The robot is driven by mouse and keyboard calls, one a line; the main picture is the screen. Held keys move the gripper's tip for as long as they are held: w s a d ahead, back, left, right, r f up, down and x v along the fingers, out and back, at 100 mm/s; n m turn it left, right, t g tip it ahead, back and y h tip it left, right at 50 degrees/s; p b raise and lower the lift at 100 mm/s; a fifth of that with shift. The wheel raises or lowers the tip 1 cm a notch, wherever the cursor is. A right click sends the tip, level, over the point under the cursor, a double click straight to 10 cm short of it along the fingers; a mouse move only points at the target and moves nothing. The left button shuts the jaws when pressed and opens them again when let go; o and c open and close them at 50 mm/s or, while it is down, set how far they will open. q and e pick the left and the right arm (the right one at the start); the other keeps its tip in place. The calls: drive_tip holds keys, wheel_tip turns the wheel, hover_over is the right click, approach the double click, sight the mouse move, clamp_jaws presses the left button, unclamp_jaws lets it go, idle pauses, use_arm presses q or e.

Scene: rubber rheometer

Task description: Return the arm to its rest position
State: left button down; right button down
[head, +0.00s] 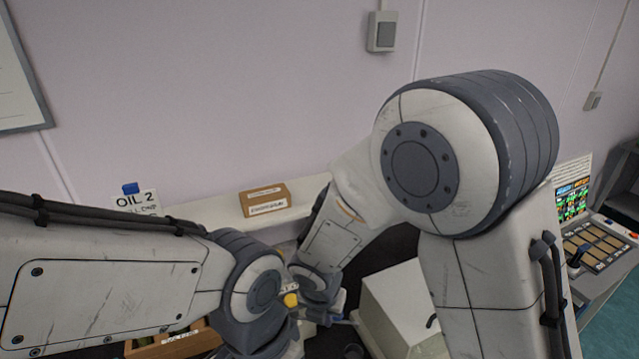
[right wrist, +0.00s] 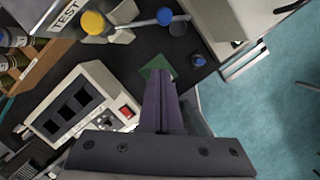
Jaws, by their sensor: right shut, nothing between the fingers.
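My right arm fills the right half of the head view, bent at a large grey-and-white joint. Its forearm reaches down to the middle, where my right gripper (head: 322,317) is small and partly hidden. In the right wrist view the right gripper (right wrist: 159,85) shows two dark fingers pressed together, with nothing between them. They point over a dark bench top beside a small green patch (right wrist: 155,67). My left arm enters the head view from the left and ends near the right wrist; its gripper is not visible.
A beige instrument (right wrist: 85,105) with a red switch stands left of the fingers. A rod with yellow (right wrist: 93,22) and blue (right wrist: 164,16) ends lies ahead. A small brown box (head: 264,200) sits on the back shelf. A control panel (head: 590,250) stands at right.

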drive_tip(key=s+d+m+g+y+b, duration=0.2)
drive_tip(key=s+m+b, duration=0.9)
drive_tip(key=s+m, duration=0.7)
drive_tip(key=d+m, duration=0.1)
drive_tip(key=m, duration=0.5)
drive_tip(key=shift+m+g, duration=0.3)
drive_tip(key=shift+m, duration=0.1)
